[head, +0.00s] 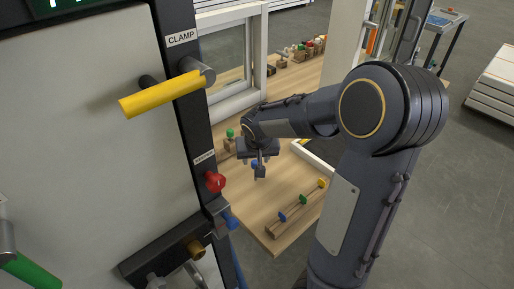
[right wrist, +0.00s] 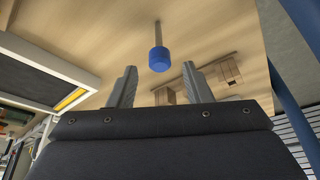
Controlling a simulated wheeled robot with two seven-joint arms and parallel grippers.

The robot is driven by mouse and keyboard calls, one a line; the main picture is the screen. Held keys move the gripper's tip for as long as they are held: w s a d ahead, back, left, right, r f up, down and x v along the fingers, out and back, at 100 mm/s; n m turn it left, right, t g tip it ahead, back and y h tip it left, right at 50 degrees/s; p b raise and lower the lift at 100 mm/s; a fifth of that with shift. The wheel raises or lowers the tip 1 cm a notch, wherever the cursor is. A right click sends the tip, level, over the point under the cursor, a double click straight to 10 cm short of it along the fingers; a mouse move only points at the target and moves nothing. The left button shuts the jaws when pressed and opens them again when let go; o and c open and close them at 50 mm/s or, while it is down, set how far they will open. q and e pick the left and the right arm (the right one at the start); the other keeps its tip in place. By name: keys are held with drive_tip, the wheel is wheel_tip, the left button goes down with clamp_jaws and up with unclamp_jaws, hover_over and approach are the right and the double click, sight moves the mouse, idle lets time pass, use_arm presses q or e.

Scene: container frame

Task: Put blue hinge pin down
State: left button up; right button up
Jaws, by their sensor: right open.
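The blue hinge pin (right wrist: 158,59) has a round blue head and a thin grey shaft. In the right wrist view it shows against the wooden table top (right wrist: 200,30), beyond the gap between my right fingertips. A bit of blue (head: 255,165) shows beside my right gripper (head: 259,171) in the head view, partly hidden by it. My right gripper (right wrist: 159,68) is open, with its fingers apart and nothing held between them. I cannot tell whether the pin touches the table. My left gripper is not in view.
A wooden rack (head: 272,229) with blue, green and yellow knobs lies at the table's near right. The panel with the yellow clamp handle (head: 162,95) and red knob (head: 214,181) stands close on the left.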

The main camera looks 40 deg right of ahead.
drive_tip(key=v, duration=1)
drive_tip(key=shift+s+f, duration=0.1)
